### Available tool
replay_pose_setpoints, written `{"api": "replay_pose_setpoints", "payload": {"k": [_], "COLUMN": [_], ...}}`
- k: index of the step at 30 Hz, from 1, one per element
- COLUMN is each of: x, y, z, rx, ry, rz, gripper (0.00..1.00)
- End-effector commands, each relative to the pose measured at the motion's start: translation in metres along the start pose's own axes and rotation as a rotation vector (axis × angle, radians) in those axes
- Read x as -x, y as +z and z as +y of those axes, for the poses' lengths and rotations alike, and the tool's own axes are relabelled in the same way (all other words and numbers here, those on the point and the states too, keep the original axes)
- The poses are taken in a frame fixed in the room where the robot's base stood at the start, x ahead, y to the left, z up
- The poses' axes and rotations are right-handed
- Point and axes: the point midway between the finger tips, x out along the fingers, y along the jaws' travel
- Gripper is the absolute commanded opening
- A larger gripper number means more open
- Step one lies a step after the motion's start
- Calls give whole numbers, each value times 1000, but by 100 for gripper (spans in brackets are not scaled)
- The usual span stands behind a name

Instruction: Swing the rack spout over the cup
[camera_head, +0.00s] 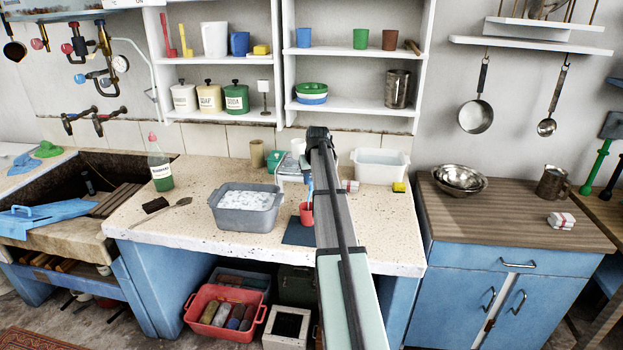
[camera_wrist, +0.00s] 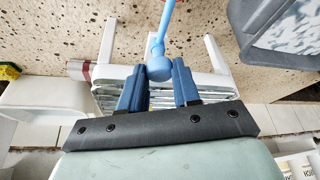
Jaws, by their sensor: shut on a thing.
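The white rack (camera_head: 288,167) stands on the speckled counter, partly hidden by my arm. It also shows in the wrist view (camera_wrist: 105,72). Its light blue spout (camera_wrist: 165,30) ends in a round knob between my blue finger pads. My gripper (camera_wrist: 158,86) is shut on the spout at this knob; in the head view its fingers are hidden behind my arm. The red cup (camera_head: 306,215) stands on a dark mat (camera_head: 297,234) near the counter's front. A light blue piece shows just above the cup, but I cannot tell whether the spout's outlet lies over the opening.
A grey basin of suds (camera_head: 245,207) stands left of the rack. A white tub (camera_head: 379,166), a red-and-white box (camera_head: 350,185) and a yellow sponge (camera_head: 399,187) are to the right. The counter's front right is clear.

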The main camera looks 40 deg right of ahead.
Motion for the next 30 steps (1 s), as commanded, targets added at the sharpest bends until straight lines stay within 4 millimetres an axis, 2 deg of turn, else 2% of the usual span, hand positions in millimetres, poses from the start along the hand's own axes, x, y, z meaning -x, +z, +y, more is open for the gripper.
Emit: {"api": "replay_pose_setpoints", "payload": {"k": [7, 8, 15, 24, 30], "x": [0, 0, 0, 2, 22], "y": [0, 0, 0, 0, 0], "z": [1, 1, 0, 0, 0], "rx": [1, 1, 0, -1, -1], "ry": [1, 1, 1, 1, 1], "rz": [0, 0, 0, 0, 2], "gripper": [1, 32, 55, 56, 56]}}
